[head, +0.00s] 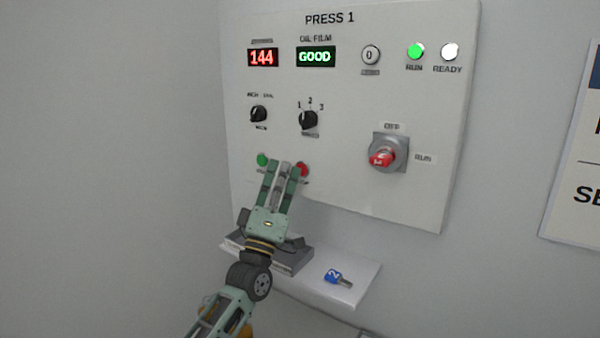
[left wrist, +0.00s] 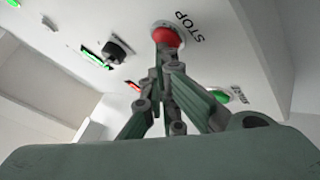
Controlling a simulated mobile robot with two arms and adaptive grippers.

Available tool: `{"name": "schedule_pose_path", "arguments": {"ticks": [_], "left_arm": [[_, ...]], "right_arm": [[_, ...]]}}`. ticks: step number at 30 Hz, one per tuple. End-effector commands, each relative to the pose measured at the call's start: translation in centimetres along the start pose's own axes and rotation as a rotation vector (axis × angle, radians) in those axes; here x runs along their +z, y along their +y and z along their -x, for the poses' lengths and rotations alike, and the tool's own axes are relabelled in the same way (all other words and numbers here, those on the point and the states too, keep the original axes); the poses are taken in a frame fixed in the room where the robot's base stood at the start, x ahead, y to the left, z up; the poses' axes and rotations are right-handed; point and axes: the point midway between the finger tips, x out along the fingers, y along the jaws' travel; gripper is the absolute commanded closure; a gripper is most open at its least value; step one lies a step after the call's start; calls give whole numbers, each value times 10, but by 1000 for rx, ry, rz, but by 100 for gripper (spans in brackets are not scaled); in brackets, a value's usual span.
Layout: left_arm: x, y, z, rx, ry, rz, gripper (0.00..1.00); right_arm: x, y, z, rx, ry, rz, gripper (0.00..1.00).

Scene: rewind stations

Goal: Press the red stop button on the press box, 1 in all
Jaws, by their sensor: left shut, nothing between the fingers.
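The press box (head: 345,150) is a pale wall panel marked PRESS 1. Its red stop button (head: 303,169) is low on the panel, partly covered by my gripper. In the left wrist view the red button (left wrist: 166,37) shows beside the word STOP. My left gripper (head: 284,167) is shut and empty, its fingers pointing up at the panel by the button. In the left wrist view its fingertips (left wrist: 163,58) overlap the button's near edge; I cannot tell whether they touch it. My right gripper is not in view.
A green button (head: 262,160) sits left of my fingers. A red rotary switch (head: 383,156) sticks out at right. The green RUN lamp (head: 415,51) is lit. Below, a shelf (head: 358,285) bears a blue-tagged key (head: 337,277) and a dark grey item (head: 290,260).

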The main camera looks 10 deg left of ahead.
Motion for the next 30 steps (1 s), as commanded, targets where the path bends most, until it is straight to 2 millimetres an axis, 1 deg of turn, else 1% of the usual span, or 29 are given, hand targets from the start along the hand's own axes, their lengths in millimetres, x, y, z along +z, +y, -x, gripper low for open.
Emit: {"name": "schedule_pose_path", "arguments": {"ticks": [5, 14, 24, 30], "left_arm": [[1, -1, -2, 1, 0, 0, 100], [1, 0, -2, 1, 0, 0, 100], [-6, 7, 8, 0, 0, 1, 100], [-7, 8, 10, 1, 1, 0, 100]], "right_arm": [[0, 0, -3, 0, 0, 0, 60], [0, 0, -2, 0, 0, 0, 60], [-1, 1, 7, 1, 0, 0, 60], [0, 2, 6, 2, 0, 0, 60]]}}
